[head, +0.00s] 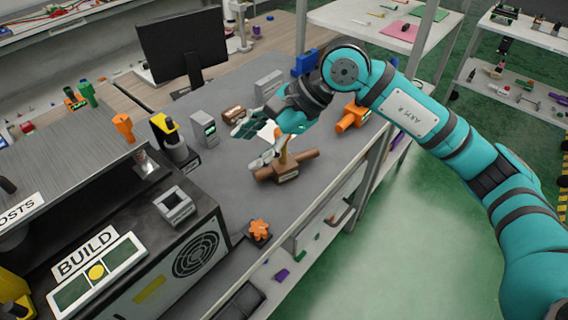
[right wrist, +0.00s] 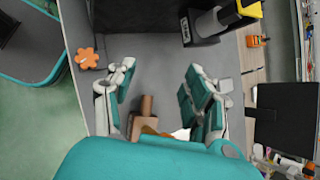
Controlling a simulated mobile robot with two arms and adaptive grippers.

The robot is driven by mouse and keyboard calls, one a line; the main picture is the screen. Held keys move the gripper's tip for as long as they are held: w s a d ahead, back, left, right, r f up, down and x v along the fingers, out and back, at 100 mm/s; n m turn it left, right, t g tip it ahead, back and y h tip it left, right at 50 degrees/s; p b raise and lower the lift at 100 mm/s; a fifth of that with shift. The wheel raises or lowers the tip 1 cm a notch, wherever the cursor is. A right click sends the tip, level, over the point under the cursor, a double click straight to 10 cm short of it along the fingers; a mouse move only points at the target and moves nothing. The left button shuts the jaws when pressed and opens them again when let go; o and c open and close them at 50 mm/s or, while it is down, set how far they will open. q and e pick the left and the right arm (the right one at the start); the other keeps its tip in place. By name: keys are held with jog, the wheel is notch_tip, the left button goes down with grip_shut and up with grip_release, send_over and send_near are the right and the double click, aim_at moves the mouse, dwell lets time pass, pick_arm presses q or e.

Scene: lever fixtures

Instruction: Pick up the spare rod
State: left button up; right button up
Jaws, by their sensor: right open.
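A brown rod-shaped piece (head: 300,164) lies on the grey bench top, with a short tan upright part (head: 284,158) at its middle and a small label on its front. I cannot tell for sure which part is the spare rod. My right gripper (head: 254,144) is above and just left of this piece, its fingers spread and nothing between the tips. In the right wrist view the brown piece (right wrist: 147,108) shows low between the open fingers (right wrist: 158,75), partly hidden by my wrist. My left gripper is not in view.
An orange fixture (head: 350,118) stands to the right, and a small brown block (head: 232,113) and grey boxes (head: 205,130) behind. An orange knob (head: 259,229) is near the bench's front edge. A black BUILD machine (head: 195,250) stands at left, a monitor (head: 182,47) at back.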

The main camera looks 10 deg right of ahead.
jog(key=w+d+r+t+h, duration=0.1)
jog(key=w+d+h, duration=0.25)
jog(key=d, duration=0.35)
jog(key=w+d+r+t+h, duration=0.1)
jog(key=w+d+h, duration=0.1)
jog(key=d+h, duration=0.35)
jog(key=y+p, duration=0.2)
send_over(305, 154)
jog(key=f, duration=1.1)
jog(key=shift+s+d+f, duration=0.2)
jog(key=shift+s, duration=0.2)
jog(key=x, duration=0.1)
jog(key=p+x, duration=0.1)
jog(key=x, duration=0.1)
jog(key=p+x, duration=0.1)
jog(key=x, duration=0.1)
jog(key=shift+s+f, duration=0.3)
jog(key=shift+s, duration=0.05)
jog(key=shift+w+f, duration=0.1)
jog(key=shift+f, duration=0.1)
jog(key=shift+r, duration=0.1)
grip_shut()
